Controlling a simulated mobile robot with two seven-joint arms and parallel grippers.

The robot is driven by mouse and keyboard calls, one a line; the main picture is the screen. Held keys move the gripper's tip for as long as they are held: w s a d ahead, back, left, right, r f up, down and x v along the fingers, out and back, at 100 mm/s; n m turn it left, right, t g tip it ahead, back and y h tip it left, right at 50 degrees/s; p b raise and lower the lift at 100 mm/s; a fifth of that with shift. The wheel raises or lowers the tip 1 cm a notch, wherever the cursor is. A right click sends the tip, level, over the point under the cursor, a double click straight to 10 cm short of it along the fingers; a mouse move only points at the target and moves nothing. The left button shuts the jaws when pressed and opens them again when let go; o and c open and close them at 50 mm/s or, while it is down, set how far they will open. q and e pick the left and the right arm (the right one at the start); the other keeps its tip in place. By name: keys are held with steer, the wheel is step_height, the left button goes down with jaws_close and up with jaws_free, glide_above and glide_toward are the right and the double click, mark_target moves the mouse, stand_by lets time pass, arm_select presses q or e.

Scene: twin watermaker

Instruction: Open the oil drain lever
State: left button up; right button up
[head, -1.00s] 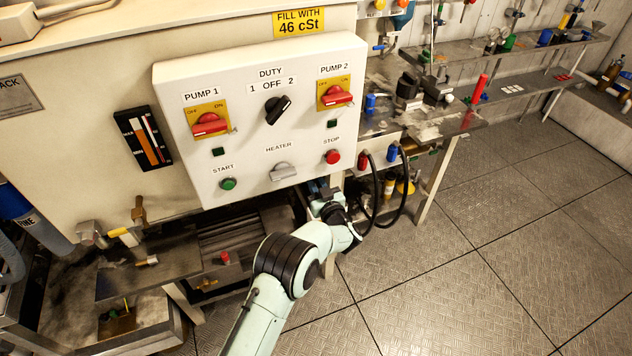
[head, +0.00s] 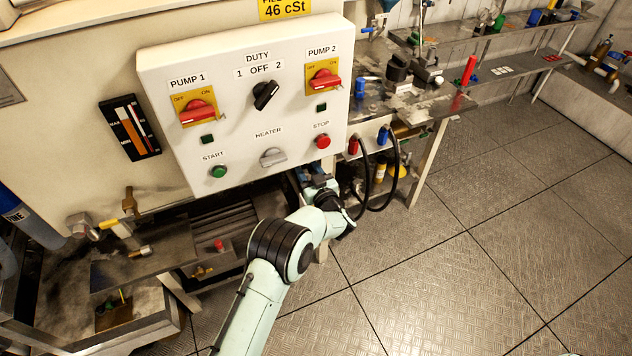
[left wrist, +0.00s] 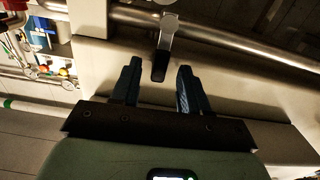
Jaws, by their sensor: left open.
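In the left wrist view, a metal lever (left wrist: 167,38) with a dark grip at its end hangs from a fitting at a pipe; I take it for the oil drain lever. My left gripper (left wrist: 159,66) is open, and the dark grip shows between its two fingertips. I cannot tell whether either finger touches it. In the head view my left gripper (head: 308,174) is just below the lower right corner of the white control panel, partly hidden. The lever cannot be made out there. My right gripper is in neither view.
The white control panel (head: 240,150) overhangs close above my left gripper. Black hoses (head: 396,185) loop just right of it. A metal pipe (left wrist: 225,38) runs across the left wrist view. A cluttered workbench (head: 440,105) stands behind. The plate floor (head: 480,260) at right is clear.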

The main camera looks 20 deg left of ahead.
arm_select(q)
steer(key=v, duration=1.2)
steer(key=shift+s+d, duration=0.2)
steer(key=shift+s, duration=0.05)
steer(key=s+f+m+g+h+p, duration=0.25)
steer(key=s+f+h+p, duration=0.2)
steer(key=s+f, duration=0.4)
steer(key=s+f+m+g+h+p, duration=0.25)
steer(key=s+f+h, duration=0.3)
steer(key=f, duration=0.55)
steer(key=s+d+g+h+p, duration=0.2)
steer(key=s+d+g+h, duration=0.1)
steer(key=s, duration=0.8)
steer(key=s+d+m+g+h+p, duration=0.1)
steer(key=s+d+g+h, duration=0.3)
steer(key=s, duration=0.8)
steer(key=shift+s+d+r+g+h+p, duration=0.3)
steer(key=shift+d+r+p, duration=0.2)
steer(key=shift+d, duration=0.7)
